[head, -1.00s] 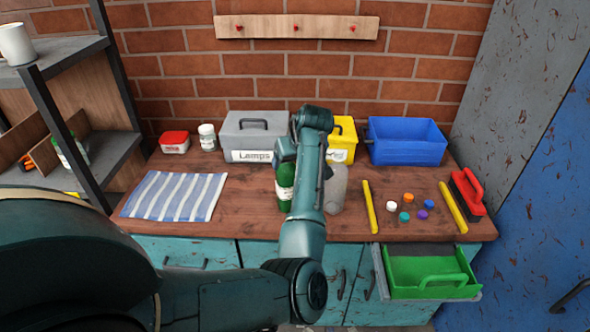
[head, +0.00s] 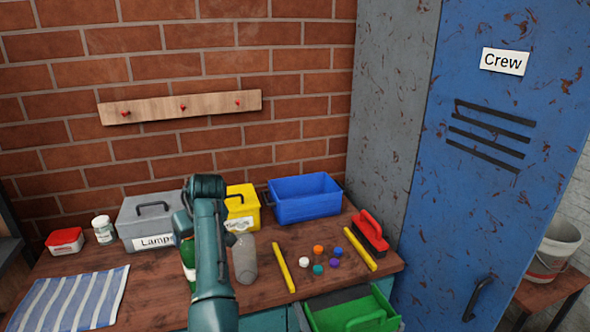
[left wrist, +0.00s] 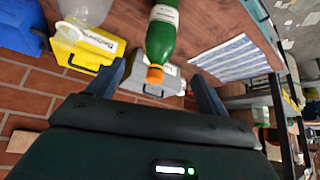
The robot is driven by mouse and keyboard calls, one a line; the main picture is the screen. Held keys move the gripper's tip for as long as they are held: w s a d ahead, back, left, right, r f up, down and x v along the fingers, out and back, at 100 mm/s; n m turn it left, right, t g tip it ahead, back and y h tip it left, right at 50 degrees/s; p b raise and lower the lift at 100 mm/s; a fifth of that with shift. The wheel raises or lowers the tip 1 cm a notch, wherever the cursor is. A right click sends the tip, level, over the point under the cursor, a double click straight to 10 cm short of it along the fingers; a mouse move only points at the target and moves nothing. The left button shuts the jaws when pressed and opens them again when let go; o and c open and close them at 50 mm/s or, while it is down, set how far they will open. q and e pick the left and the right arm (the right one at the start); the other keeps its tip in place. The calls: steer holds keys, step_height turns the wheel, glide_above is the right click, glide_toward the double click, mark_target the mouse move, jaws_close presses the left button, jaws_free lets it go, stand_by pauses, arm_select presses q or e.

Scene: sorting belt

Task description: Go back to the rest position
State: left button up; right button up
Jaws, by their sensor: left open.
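My left gripper (left wrist: 155,85) is open and empty in the left wrist view, with its two dark fingers spread apart. In the head view, my arm hides most of the jaws (head: 206,230). A green bottle with an orange cap (left wrist: 160,40) lies ahead of the fingers in the wrist view, apart from them as far as I can tell. In the head view the green bottle (head: 187,256) stands on the workbench (head: 150,300), partly hidden behind my arm. A clear grey bottle (head: 244,262) stands just right of it. My right gripper is not in view.
Behind are a grey Lamps box (head: 135,222), a yellow box (head: 250,203) and a blue bin (head: 305,200). Yellow sticks (head: 283,268), several caps (head: 318,251) and a red brush (head: 368,232) lie right. A green tray (head: 345,312) sits at the front. A blue locker (head: 480,180) stands right.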

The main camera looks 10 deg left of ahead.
arm_select(q)
steer(key=s+f+m+t, duration=0.2)
steer(key=s+f+m, duration=0.15)
steer(key=f, duration=0.45)
steer(key=s+f+m+t, duration=0.1)
steer(key=s+f+m, duration=0.2)
steer(key=s+f, duration=0.35)
steer(key=s+d+f+m+t+h, duration=0.1)
steer(key=s+d+f+m+h, duration=0.2)
steer(key=s+d, duration=0.7)
steer(key=s+d+f+m+t+h, duration=0.1)
steer(key=s+d+f+m+h, duration=0.3)
steer(key=s+d, duration=0.5)
steer(key=shift+s+d+f+t+h, duration=0.4)
steer(key=shift+d+f+h, duration=0.1)
steer(key=shift+d+f, duration=0.3)
